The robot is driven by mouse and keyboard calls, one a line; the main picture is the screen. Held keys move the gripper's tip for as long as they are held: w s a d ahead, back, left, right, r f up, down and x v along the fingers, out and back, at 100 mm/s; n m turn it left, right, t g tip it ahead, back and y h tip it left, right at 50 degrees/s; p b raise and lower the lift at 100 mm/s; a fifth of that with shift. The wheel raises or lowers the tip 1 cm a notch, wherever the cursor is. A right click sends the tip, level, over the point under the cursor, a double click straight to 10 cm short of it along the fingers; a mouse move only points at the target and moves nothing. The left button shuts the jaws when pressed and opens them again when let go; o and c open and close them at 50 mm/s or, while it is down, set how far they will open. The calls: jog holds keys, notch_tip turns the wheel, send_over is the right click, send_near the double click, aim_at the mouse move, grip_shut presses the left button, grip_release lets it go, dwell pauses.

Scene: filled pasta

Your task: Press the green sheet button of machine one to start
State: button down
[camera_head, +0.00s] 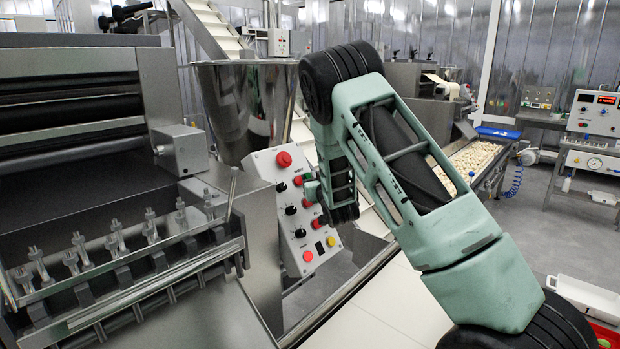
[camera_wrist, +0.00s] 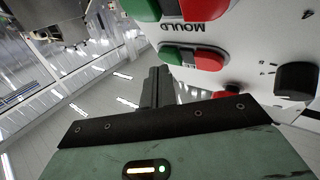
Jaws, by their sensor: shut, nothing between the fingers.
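The control panel (camera_head: 262,166) of the near machine is a tilted pale plate with red buttons and black knobs. In the wrist view the panel (camera_wrist: 240,28) appears upside down. There, a green button (camera_wrist: 171,55) sits beside a red one (camera_wrist: 209,60). Another green and red pair is at the top edge, by the word MOULD. The word SHEET is not readable. My gripper (camera_wrist: 154,78) is shut and empty, its fingertips close to the lower green button. I cannot tell whether they touch it. In the head view, my wrist hides part of the panel and the fingertips are unclear.
A steel hopper (camera_head: 245,100) stands behind the panel. The steel roller machine (camera_head: 75,100) fills the left, with a row of metal fittings at its front. A conveyor with pasta (camera_head: 475,160) and another control box (camera_head: 595,112) are to the right. Open floor lies at right.

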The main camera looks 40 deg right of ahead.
jog(key=shift+s+r, duration=0.15)
jog(key=shift+s, duration=0.15)
jog(key=s+r, duration=0.1)
jog(key=s, duration=0.1)
jog(key=s+r, duration=0.1)
jog(key=s, duration=0.1)
jog(key=shift+s+d+r, duration=0.1)
jog(key=shift+d+r, duration=0.25)
jog(key=shift+a, duration=0.1)
dwell(0.8)
